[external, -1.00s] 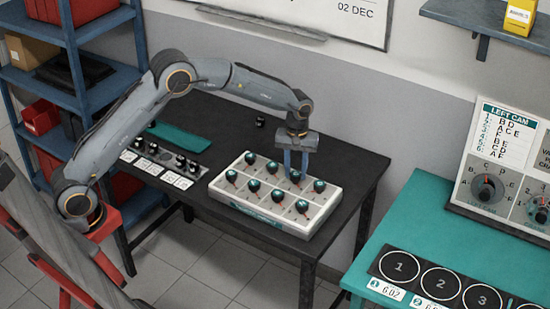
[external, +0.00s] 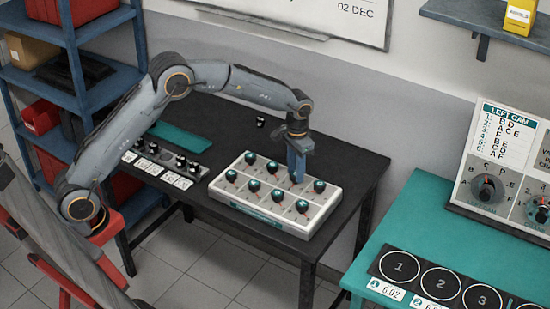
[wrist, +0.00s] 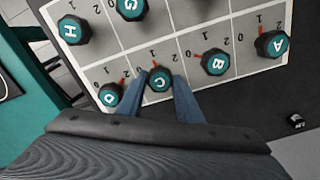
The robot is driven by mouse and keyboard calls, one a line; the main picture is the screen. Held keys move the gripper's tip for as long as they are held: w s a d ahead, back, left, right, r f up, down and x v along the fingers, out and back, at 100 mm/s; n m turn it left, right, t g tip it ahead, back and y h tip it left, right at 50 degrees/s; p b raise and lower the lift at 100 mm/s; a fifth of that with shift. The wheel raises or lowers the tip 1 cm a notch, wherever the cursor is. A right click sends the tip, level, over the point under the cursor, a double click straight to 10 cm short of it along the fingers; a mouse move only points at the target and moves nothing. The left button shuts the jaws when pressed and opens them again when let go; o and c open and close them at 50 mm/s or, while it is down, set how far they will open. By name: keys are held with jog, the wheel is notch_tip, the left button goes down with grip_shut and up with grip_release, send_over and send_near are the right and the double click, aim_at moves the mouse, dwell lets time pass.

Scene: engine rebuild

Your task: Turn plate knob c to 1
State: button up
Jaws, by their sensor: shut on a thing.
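The white knob plate (external: 235,207) lies on the dark table with two rows of black knobs with teal, lettered caps. In the wrist view, knob C (wrist: 160,80) sits between the blue fingers of my gripper (wrist: 162,76), one on each side. My gripper (external: 296,178) points straight down at the plate in the external view and is shut on the knob, which it mostly hides there. The red pointer of knob C is partly visible and appears to point towards the printed 1.
Knob D (wrist: 110,95) and knob B (wrist: 215,62) sit on either side of knob C. Knob A (wrist: 272,44), knob G (wrist: 131,6) and knob H (wrist: 72,29) are also near. A small black object (external: 260,121) lies on the table behind the plate.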

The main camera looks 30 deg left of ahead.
jog(key=shift+m, duration=0.7)
jog(key=o, duration=1)
jog(key=shift+o, duration=0.2)
jog(key=shift+r, duration=0.15)
notch_tip(320, 180, up, 8)
jog(key=shift+f+b, duration=0.15)
jog(key=shift+b, duration=0.95)
